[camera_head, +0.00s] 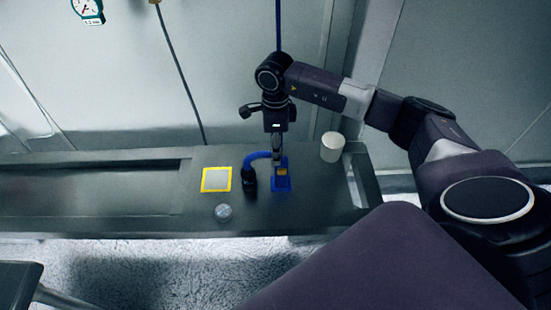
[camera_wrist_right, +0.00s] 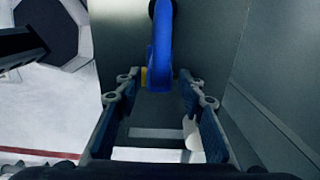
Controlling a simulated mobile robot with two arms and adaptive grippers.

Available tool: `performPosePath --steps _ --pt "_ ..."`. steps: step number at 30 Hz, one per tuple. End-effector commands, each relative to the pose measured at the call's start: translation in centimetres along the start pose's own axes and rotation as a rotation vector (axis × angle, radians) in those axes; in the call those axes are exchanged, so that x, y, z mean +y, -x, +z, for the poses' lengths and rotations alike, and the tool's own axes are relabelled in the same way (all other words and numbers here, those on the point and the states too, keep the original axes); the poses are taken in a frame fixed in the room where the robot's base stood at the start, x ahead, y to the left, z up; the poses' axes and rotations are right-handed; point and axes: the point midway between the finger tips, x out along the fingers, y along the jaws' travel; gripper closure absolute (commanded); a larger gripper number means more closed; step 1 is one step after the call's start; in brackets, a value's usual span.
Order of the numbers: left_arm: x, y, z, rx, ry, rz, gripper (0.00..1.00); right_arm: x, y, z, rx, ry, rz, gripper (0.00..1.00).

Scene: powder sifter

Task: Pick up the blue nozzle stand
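The blue nozzle stand (camera_head: 283,184) is on the grey bench, with a blue curved tube (camera_head: 256,156) arching left from it to a black nozzle end (camera_head: 249,180). A small yellow patch shows on the stand. My right gripper (camera_head: 277,151) points down over the stand and partly hides its upper part. In the right wrist view, the fingers of my right gripper (camera_wrist_right: 159,82) are apart. A blue part of the stand (camera_wrist_right: 159,50) reaches between the fingertips, with a gap visible on each side. My left gripper is not in view.
A yellow-framed square (camera_head: 216,179) lies left of the nozzle. A small round grey object (camera_head: 223,212) is near the bench's front edge. A white cylinder (camera_head: 332,147) stands to the right. The bench (camera_head: 120,196) has free room on the left. A wall is close behind.

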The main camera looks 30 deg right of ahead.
Motion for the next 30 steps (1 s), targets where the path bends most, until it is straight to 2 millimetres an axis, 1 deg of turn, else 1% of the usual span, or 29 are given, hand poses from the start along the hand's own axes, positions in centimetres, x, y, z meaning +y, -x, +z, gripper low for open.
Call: performPosePath --steps 1,4,11,18,21,30 --pt "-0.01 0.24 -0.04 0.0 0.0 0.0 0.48 0.05 -0.51 -0.05 0.001 -0.001 0.002 0.64" --pt "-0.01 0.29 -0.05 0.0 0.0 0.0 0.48 0.04 -1.18 -0.04 0.0 0.0 0.001 0.64" --pt "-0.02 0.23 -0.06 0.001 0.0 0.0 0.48 0.0 -1.3 -0.01 -0.001 0.0 -0.001 0.65" --pt "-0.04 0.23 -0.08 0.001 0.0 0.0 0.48 0.01 -1.26 -0.01 -0.001 0.0 0.0 0.91" --pt "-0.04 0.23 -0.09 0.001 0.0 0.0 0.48 0.0 -1.25 -0.01 -0.001 0.0 0.0 1.0" --pt "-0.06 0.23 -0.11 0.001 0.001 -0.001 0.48 -0.01 -1.24 -0.02 -0.001 0.0 -0.001 1.0"
